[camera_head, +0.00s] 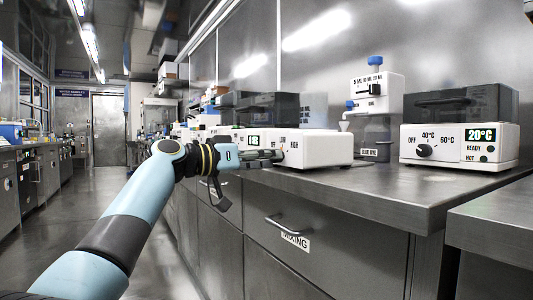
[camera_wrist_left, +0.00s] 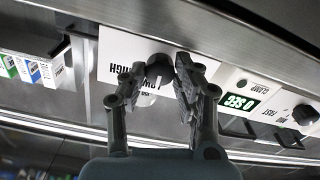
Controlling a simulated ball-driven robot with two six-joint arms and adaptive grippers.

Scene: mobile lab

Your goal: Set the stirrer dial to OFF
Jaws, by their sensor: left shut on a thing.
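The stirrer (camera_head: 325,147) is a low white box on the steel counter, with HIGH lettered on its front. Its dark round dial (camera_wrist_left: 158,66) shows in the left wrist view, where the picture is turned over; HIGH and LOW are beside it. My left gripper (camera_head: 279,155) reaches to the stirrer's front, and its grey fingers are shut on the dial from both sides. The fingers cover part of the dial and its labels. I cannot read where the pointer stands, and I see no OFF mark. My right gripper is not in view.
A white heater (camera_head: 460,145) with a green 20°C display stands to the right on the counter (camera_head: 400,187). A device with a timer display (camera_wrist_left: 240,102) sits beside the stirrer. A drawer handle (camera_head: 284,224) sticks out below.

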